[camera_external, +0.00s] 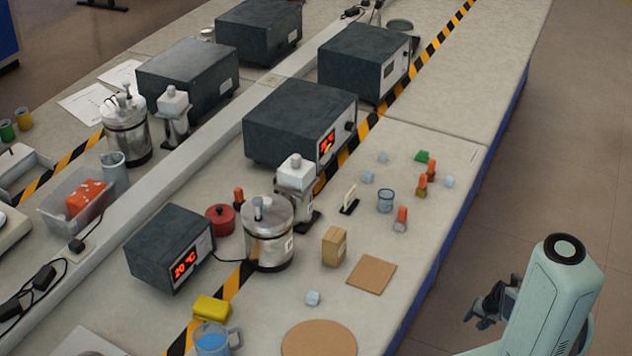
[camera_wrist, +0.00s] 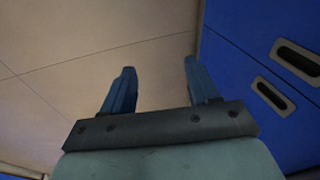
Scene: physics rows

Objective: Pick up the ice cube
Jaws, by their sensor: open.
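Several small pale-blue cubes that look like ice cubes lie on the bench. One ice cube (camera_external: 312,298) sits apart near the front, between the round brown mat and the metal vessel. Others lie farther back: one cube (camera_external: 368,177), a second cube (camera_external: 382,157) and a third cube (camera_external: 449,181) near the bench's right edge. My gripper (camera_external: 487,304) is off the right side of the bench, apart from all the cubes. In the wrist view my gripper (camera_wrist: 158,78) is open and empty, and no cube shows there.
A round brown mat (camera_external: 319,340), a square brown mat (camera_external: 372,275), a wooden block (camera_external: 334,246) and a metal vessel (camera_external: 268,235) stand near the front cube. A small glass beaker (camera_external: 385,201) and orange-topped vials (camera_external: 401,219) stand among the rear cubes. Blue cabinet drawers (camera_wrist: 285,75) show in the wrist view.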

